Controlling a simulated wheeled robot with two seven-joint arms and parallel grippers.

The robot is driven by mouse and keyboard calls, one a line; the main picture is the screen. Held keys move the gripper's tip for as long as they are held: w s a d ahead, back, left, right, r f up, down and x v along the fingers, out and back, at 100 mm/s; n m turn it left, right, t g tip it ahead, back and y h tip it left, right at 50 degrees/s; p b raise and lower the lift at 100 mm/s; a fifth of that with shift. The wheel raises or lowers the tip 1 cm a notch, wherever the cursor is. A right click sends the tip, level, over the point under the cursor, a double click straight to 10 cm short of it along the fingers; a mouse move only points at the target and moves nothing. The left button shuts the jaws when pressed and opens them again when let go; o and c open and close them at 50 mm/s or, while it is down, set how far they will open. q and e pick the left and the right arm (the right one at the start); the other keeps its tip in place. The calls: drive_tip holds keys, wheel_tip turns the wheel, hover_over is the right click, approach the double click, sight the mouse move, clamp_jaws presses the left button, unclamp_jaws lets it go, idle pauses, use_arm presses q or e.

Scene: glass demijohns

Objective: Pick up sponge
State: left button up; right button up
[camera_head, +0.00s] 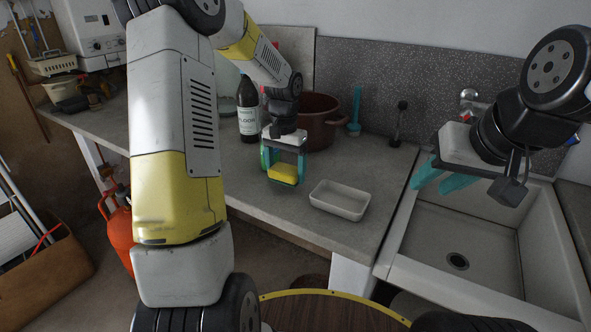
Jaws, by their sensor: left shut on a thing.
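The sponge (283,172) is a small yellow block, seen near the middle of the head view. My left gripper (285,174) points down with its teal fingers on either side of the sponge and is shut on it. The sponge appears held above the grey counter, close to the left of a white dish; its exact height is hard to tell. My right gripper (441,180) is over the sink at the right, its two teal fingers apart with nothing seen between them.
The empty white dish (340,199) sits on the counter (300,226). A dark bottle (247,112) and a brown-red pot (320,124) stand behind my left gripper. The sink (470,240) is at the right. An orange gas bottle (117,232) stands below the counter at left.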

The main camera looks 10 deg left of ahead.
use_arm(q)
drive_tip(key=s+d, duration=0.2)
drive_tip(key=s, duration=0.2)
drive_tip(key=s+d+r, duration=0.1)
drive_tip(key=s+d, duration=0.2)
drive_tip(key=s, duration=0.2)
drive_tip(key=s+d, duration=0.3)
drive_tip(key=s, duration=0.1)
drive_tip(key=shift+s+d+r, duration=0.15)
drive_tip(key=shift+s+r, duration=0.05)
drive_tip(key=shift+s, duration=0.2)
